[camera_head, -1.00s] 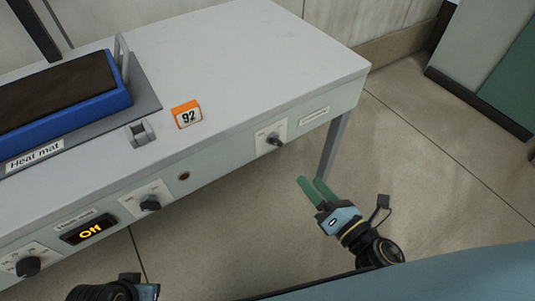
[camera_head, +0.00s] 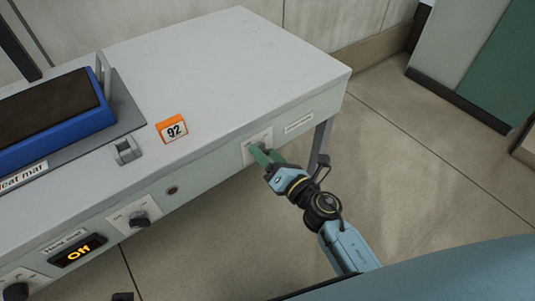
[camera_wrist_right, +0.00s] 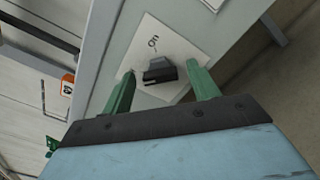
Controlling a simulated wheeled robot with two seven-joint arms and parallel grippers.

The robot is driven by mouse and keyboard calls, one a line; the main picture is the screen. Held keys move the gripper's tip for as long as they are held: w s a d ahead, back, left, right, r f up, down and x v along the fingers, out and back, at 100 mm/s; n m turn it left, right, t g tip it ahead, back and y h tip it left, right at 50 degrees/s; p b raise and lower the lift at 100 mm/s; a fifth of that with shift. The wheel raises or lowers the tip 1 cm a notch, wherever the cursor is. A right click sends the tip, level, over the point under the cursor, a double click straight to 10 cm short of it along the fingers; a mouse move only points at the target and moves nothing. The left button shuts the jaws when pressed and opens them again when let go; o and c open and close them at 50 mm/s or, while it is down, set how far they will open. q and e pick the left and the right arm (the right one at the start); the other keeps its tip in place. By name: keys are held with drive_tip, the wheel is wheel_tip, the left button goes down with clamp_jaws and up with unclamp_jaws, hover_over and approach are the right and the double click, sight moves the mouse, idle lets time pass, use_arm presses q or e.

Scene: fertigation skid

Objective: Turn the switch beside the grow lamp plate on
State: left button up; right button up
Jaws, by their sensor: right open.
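The switch is a dark knob (camera_wrist_right: 160,71) on a white plate (camera_wrist_right: 178,50), set in the bench front near its right end. In the wrist view "On" is printed beside the knob. A white name plate (camera_head: 299,124), too small to read, sits just right of it in the head view. My right gripper (camera_head: 264,155) is open, with its green fingers at the switch. In the wrist view the fingers stand on either side of the knob; contact cannot be told. In the head view the fingers mostly hide the knob. My left gripper is out of view.
The bench top (camera_head: 240,60) holds a blue heat mat tray (camera_head: 60,130), an orange 92 marker (camera_head: 173,128) and a small grey toggle (camera_head: 126,150). Further left on the front are another knob (camera_head: 138,219) and a display reading Off (camera_head: 78,250). A bench leg (camera_head: 320,140) stands behind my right arm.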

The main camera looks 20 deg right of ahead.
drive_tip(key=c, duration=1)
